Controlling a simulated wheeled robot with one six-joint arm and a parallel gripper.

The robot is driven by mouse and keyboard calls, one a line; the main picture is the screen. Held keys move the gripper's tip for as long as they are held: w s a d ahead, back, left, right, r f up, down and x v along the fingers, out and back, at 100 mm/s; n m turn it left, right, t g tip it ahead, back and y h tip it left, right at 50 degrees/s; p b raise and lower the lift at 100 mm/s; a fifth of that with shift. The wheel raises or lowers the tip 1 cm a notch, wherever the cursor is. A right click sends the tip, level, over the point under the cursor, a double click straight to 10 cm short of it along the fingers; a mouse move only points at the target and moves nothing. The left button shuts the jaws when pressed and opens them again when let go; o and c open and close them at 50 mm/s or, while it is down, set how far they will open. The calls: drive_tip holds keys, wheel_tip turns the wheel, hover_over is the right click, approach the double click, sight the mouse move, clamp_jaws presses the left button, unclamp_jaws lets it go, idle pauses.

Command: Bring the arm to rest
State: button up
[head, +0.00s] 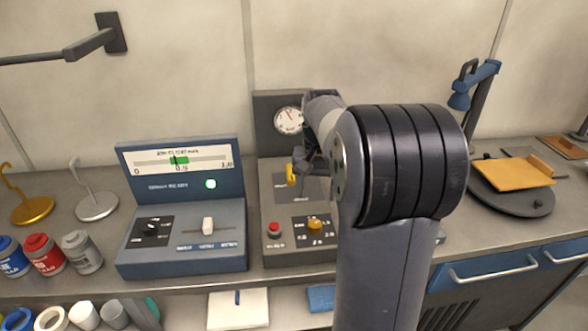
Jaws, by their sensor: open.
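My arm (385,250) rises through the right-middle of the head view and bends at a large dark joint. Its far end reaches over the grey control box with a round dial. My gripper (308,160) is small and dark, partly hidden behind my own arm. It is open, and I see nothing held in it. It is close to a yellow lever (291,174) on the grey control box (268,190); I cannot tell whether they touch.
A blue control box (183,250) with a lit gauge stands left of the grey one. Several paint jars (43,253) and two hook stands (96,205) are further left. A turntable with an orange board (512,172) is at right. A wall bracket (92,43) juts out upper left.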

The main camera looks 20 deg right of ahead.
sight(315, 223)
wheel_tip(315, 223, down, 10)
drive_tip(key=shift+f, duration=0.4)
drive_tip(key=shift+n, duration=0.3)
drive_tip(key=shift+r, duration=0.1)
